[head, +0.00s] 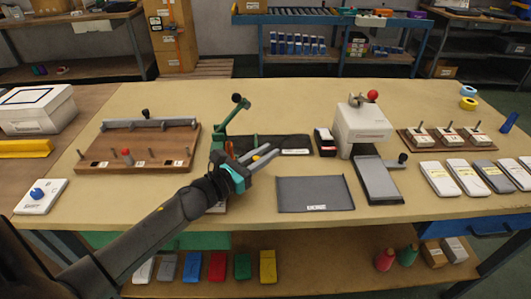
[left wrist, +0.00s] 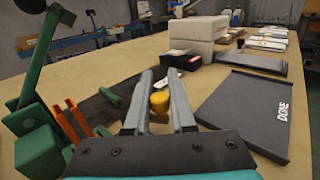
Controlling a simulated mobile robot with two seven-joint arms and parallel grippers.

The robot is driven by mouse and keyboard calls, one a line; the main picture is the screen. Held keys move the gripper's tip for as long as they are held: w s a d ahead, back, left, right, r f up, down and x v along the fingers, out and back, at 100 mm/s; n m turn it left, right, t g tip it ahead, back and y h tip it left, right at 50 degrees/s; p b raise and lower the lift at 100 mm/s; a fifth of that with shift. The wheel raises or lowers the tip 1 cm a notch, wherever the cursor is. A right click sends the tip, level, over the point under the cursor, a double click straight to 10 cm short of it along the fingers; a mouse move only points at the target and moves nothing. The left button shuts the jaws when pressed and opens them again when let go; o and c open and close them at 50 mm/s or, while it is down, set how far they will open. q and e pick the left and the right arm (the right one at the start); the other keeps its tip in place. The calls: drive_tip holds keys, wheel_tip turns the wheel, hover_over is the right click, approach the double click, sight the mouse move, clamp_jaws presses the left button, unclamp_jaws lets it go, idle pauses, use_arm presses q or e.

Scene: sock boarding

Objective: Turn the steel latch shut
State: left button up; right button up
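My left gripper (head: 268,154) reaches in from the left, low over the bench beside a green lever fixture (head: 226,127). In the left wrist view its two grey fingers (left wrist: 160,75) stand apart, with a small yellow piece (left wrist: 159,103) showing between them; I cannot tell whether they touch it. The green fixture (left wrist: 38,140) with orange prongs (left wrist: 72,122) is just left of the fingers. No part stands out clearly as the steel latch; it may be hidden by the gripper. A dark mat (head: 297,143) lies behind the fingers. My right gripper is not in view.
A wooden pegboard (head: 140,160) with a grey bar lies left. A dark tray marked with lettering (head: 315,194) lies right of the gripper. A white press (head: 362,125) with a red knob stands further right, near several packets (head: 437,178).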

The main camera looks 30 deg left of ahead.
use_arm(q)
clamp_jaws()
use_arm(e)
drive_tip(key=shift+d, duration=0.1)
